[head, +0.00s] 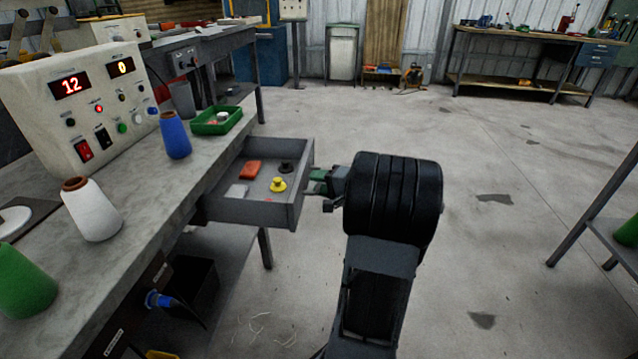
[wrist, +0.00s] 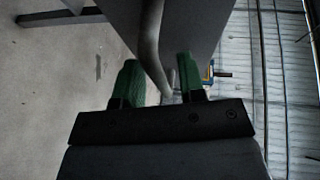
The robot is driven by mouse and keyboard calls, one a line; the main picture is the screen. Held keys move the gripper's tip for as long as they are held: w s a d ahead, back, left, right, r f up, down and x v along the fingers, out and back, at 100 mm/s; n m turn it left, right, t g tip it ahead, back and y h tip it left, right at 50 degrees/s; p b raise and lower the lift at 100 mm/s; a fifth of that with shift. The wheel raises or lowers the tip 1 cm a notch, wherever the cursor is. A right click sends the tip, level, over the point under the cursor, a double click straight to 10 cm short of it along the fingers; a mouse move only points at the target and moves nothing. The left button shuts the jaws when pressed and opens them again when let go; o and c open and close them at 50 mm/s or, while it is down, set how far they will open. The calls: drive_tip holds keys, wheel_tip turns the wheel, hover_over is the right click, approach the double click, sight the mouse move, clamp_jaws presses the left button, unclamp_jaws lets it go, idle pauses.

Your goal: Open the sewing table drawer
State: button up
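The grey sewing table (head: 150,187) runs along the left of the head view. Its drawer (head: 245,212) stands pulled out, with the inside showing. In it lie an orange-red block (head: 250,170), a yellow knob-like piece (head: 278,184), a dark piece (head: 287,166) and a light flat piece (head: 236,192). My gripper (head: 320,182) is at the drawer's front face. In the wrist view its green fingers (wrist: 160,85) stand apart on either side of the bar handle (wrist: 150,45). The handle is close to the left finger, with a gap to the right one.
On the tabletop are a control box (head: 85,100), a blue cone (head: 174,135), a white cone (head: 92,210), a green cone (head: 24,282) and a green tray (head: 216,120). Another table (head: 620,240) stands at the right edge. The concrete floor between (head: 490,250) is clear.

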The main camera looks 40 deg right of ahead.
drive_tip(key=p+v, duration=0.3)
drive_tip(key=v, duration=1.1)
idle(0.4)
drive_tip(key=w+a+r+n+g+y+p, duration=0.1)
drive_tip(key=w+a+r+n+g+p, duration=0.15)
drive_tip(key=a+r+g+p, duration=0.55)
drive_tip(key=w+a+r+n+g+y+p, duration=0.1)
drive_tip(key=a+r+n+g+p, duration=0.15)
drive_tip(key=a+r+p, duration=0.6)
drive_tip(key=s+a+r+n+h+p, duration=0.4)
drive_tip(key=a+r+n+h+p, duration=0.3)
drive_tip(key=a+r+p, duration=0.5)
drive_tip(key=a+n+g+p, duration=0.1)
drive_tip(key=a+p, duration=0.1)
drive_tip(key=p, duration=0.1)
drive_tip(key=shift+a+r, duration=0.35)
drive_tip(key=shift+s, duration=0.1)
